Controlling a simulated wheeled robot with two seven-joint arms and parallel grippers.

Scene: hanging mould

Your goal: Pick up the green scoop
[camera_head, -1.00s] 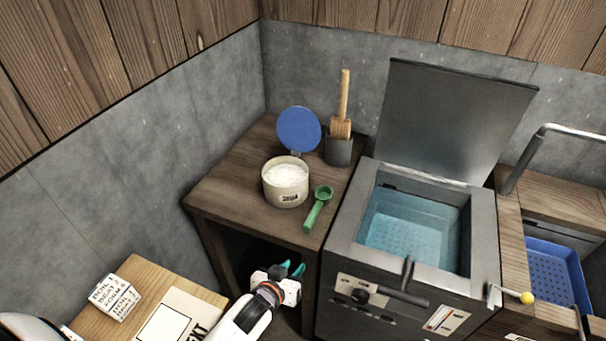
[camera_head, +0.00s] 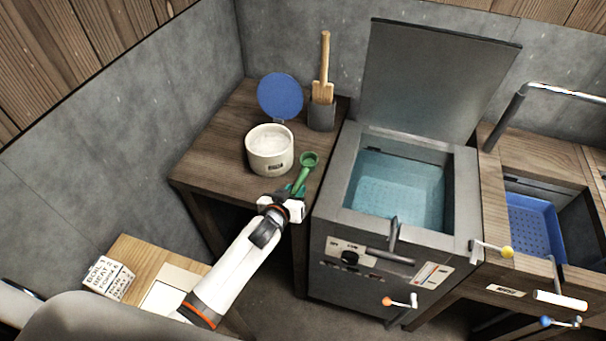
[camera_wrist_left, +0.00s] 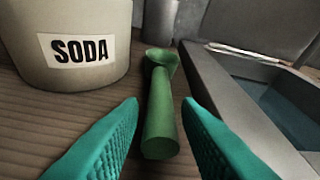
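The green scoop (camera_head: 306,168) lies on the wooden side table, to the right of the white soda tub (camera_head: 270,153). Its round bowl points away from me and its handle points toward my left gripper (camera_head: 291,193). In the left wrist view the scoop (camera_wrist_left: 160,112) lies between the two teal fingers of my left gripper (camera_wrist_left: 163,140), its handle end close to them. The fingers are apart, with gaps on both sides of the handle. In the head view the gripper hides the handle's near end. My right gripper is not seen.
The tub's SODA label (camera_wrist_left: 78,49) faces the left wrist camera. A blue round lid (camera_head: 280,96) stands behind the tub, near a dark holder (camera_head: 321,117) with wooden tools. A grey water tank (camera_head: 330,215) with an open lid stands close at the right.

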